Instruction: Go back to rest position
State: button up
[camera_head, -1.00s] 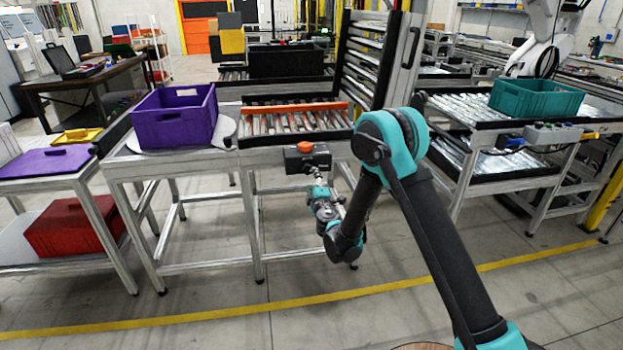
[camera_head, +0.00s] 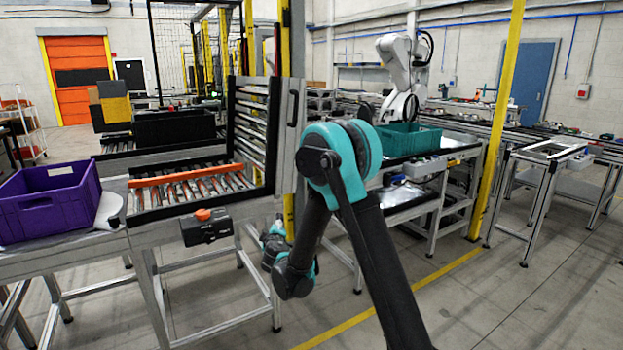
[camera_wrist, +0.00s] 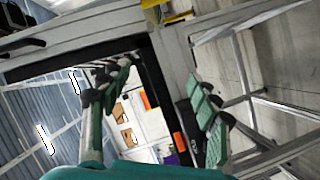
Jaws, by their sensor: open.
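My gripper (camera_wrist: 158,85) shows in the wrist view with its two teal-and-grey fingers spread apart and nothing between them. In the head view my arm (camera_head: 345,200) is bent, with its elbow raised and the forearm folded down behind it. My wrist (camera_head: 275,243) shows low beside the roller bench's front edge; the fingers cannot be made out there. I cannot tell from the head view how far the arm is from the bench.
A purple crate (camera_head: 47,203) sits on the bench at left, beside an orange bar (camera_head: 186,175) on rollers. A black box with a red-orange top (camera_head: 205,227) is at the bench's front edge. A teal crate (camera_head: 408,140) stands behind my arm. Open floor (camera_head: 510,300) lies at right.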

jog(key=s+d+r+m+g+h, duration=0.25)
jog(key=d+m+h, duration=0.2)
jog(key=d, duration=1.05)
jog(key=s+d+f+m+g, duration=0.25)
jog(key=s+d+m, duration=0.25)
jog(key=s+d, duration=0.75)
jog(key=s+d+f+m+g+y, duration=0.1)
jog(key=s+d+f+m+g, duration=0.1)
jog(key=s, duration=0.9)
jog(key=s+d+f+m+g, duration=0.2)
jog(key=s+d+f+g, duration=0.2)
jog(key=s, duration=0.8)
jog(key=shift+s+d+f+g+y, duration=0.15)
jog(key=shift+s+f+g+y, duration=0.15)
jog(key=shift+f+y, duration=0.1)
jog(key=shift+w+m, duration=0.1)
jog(key=shift+m, duration=0.15)
